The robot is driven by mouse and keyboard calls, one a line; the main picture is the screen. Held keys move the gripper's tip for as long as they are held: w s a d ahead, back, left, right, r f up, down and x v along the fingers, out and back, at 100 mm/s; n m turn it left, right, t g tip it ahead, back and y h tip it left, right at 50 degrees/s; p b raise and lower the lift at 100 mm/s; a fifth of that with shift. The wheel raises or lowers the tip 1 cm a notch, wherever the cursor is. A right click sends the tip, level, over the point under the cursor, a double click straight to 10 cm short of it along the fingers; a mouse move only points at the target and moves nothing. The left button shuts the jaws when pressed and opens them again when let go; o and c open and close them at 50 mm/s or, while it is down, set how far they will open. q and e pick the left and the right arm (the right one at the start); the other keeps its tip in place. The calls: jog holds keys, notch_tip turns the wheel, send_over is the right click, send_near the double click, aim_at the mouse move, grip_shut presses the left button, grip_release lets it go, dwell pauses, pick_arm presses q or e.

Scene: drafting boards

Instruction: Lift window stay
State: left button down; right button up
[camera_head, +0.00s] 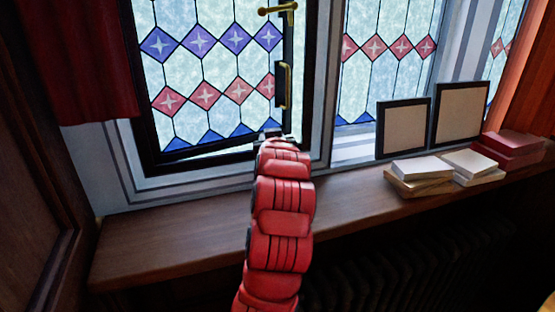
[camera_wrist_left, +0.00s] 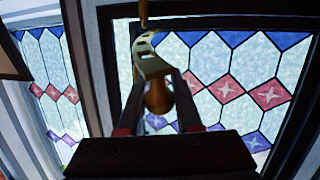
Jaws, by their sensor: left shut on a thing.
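The window stay (camera_wrist_left: 150,62) is a brass bar with holes and a rounded knob (camera_wrist_left: 158,100) at its near end. In the left wrist view it runs up from between my fingers toward the dark window frame. My left gripper (camera_wrist_left: 158,84) is shut on the stay at its knob end. In the head view the left gripper (camera_head: 270,134) is small, at the lower right corner of the dark-framed leaded casement (camera_head: 205,70). My red arm hides the stay there. My right gripper is not in view.
A brass handle (camera_head: 283,85) and a brass latch (camera_head: 278,9) sit on the casement's right side. The wooden sill (camera_head: 180,235) is clear at left. At right stand two framed panels (camera_head: 403,128), pale blocks (camera_head: 422,167) and red boxes (camera_head: 512,148). A red curtain (camera_head: 75,70) hangs at left.

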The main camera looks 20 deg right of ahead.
pick_arm(q)
jog(key=shift+w+a+r+n+g+b, duration=0.1)
jog(key=shift+w+r+g+b, duration=0.25)
jog(key=shift+r, duration=0.25)
jog(key=shift+w+a+r+n+g+b, duration=0.1)
jog(key=shift+w+r+g+b, duration=0.2)
jog(key=shift+r, duration=0.3)
jog(key=shift+w+r+n+g+b, duration=0.1)
jog(key=shift+w+r+g+b, duration=0.2)
jog(key=shift+r, duration=0.3)
jog(key=c, duration=0.6)
grip_release()
